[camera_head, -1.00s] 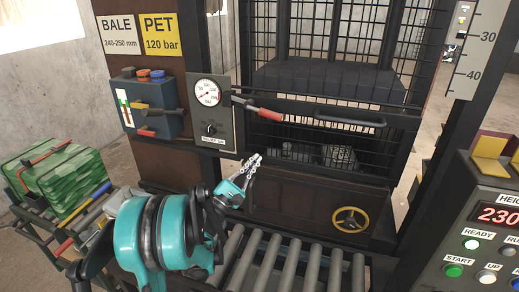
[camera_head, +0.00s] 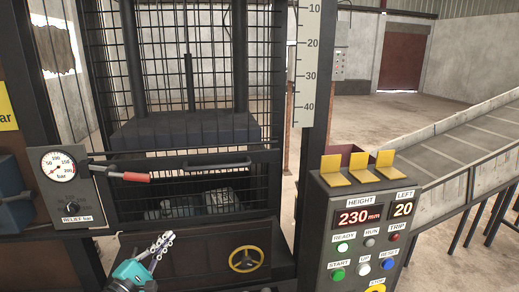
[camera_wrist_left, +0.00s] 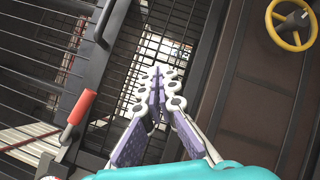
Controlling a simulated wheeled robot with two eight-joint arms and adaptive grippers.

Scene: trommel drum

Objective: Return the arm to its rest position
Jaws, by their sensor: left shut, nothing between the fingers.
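My left gripper (camera_head: 162,243) shows at the bottom of the head view, in front of the baler's lower panel. Its fingers are together with nothing between them. In the left wrist view the gripper (camera_wrist_left: 158,82) points toward the mesh door, with its purple finger pads close together. It appears apart from the door, the red-handled lever and the yellow handwheel. Most of the left arm is out of the head view. My right gripper is not in view.
The baler's red-handled lever (camera_head: 130,176), black door handle (camera_head: 217,165) and yellow handwheel (camera_head: 246,259) are near the gripper. A control box (camera_head: 337,205) reading 230 mm stands at right. A conveyor (camera_head: 455,150) lies beyond it, with open floor behind (camera_head: 400,112).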

